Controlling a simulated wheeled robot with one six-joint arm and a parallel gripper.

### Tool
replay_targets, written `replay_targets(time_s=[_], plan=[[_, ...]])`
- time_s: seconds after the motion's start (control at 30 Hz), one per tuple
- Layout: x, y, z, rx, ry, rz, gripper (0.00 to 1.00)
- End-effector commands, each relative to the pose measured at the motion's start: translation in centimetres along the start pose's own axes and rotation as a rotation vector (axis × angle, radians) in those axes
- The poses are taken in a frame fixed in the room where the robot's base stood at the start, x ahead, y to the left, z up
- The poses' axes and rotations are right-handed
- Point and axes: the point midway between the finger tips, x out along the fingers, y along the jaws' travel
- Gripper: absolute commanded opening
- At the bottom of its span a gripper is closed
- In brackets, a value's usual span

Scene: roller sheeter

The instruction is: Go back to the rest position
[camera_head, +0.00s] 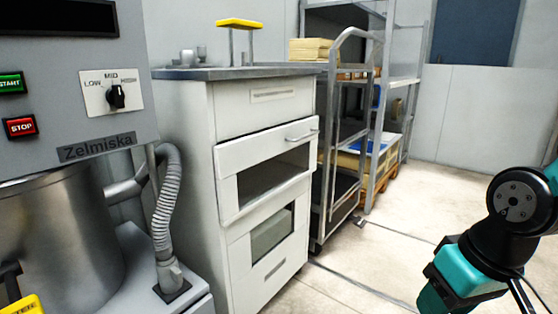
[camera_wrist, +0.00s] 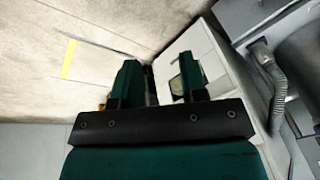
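My gripper (camera_wrist: 160,85) shows in the wrist view with its two dark green fingers well apart. Nothing is held between them, and only floor and part of the white cabinet lie beyond. In the head view my arm, black and teal, comes in at the lower right; the gripper's fingers are not visible there. The arm is over the open floor, apart from the cabinet (camera_head: 262,117) and the machine.
The grey machine (camera_head: 40,90) with START and STOP buttons stands at left, with a steel bowl (camera_head: 65,240) and a ribbed hose (camera_head: 167,205). One cabinet drawer (camera_head: 268,165) sticks out. A metal rack (camera_head: 345,130) stands behind. The floor (camera_head: 385,255) at right is clear.

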Motion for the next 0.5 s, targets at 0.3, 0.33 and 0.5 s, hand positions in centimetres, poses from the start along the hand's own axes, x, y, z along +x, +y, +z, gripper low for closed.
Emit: replay_targets(time_s=[0.3, 0.33, 0.5], plan=[[-8.1, -10.3, 4.2, -0.366, -0.085, -0.225, 0.39], [-8.9, -10.4, 4.0, -0.365, -0.085, -0.224, 0.39], [-13.5, -11.1, 2.9, -0.363, -0.084, -0.224, 0.39]])
